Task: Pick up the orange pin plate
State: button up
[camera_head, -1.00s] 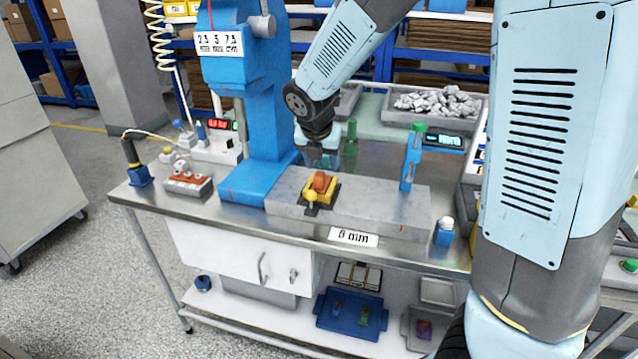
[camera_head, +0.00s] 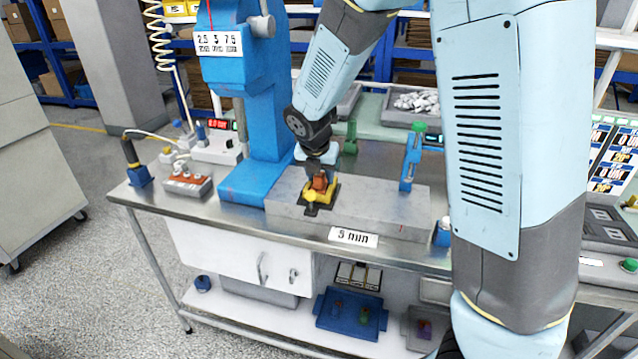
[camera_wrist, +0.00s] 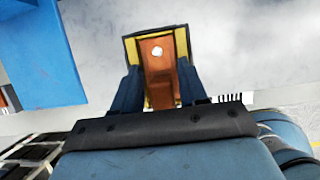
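The orange pin plate (camera_head: 320,182) sits in a yellow fixture (camera_head: 313,196) on the grey block of the bench. My gripper (camera_head: 317,169) is directly over the plate, pointing down, and partly hides it. In the wrist view the plate (camera_wrist: 158,72) shows as an orange-brown piece with a pale round spot near its far end, framed by the yellow fixture (camera_wrist: 131,50). My gripper's two dark blue fingers (camera_wrist: 160,88) stand apart, one on each side of the plate. Thin yellow strips show between fingers and plate; I cannot tell whether they touch it.
A blue press column (camera_head: 268,130) stands close left of my gripper. A blue upright post with a green top (camera_head: 411,160) stands to the right on the grey block (camera_head: 385,205). A red-buttoned box (camera_head: 187,184) lies at the bench's left. The block between fixture and post is clear.

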jog(key=c, duration=0.5)
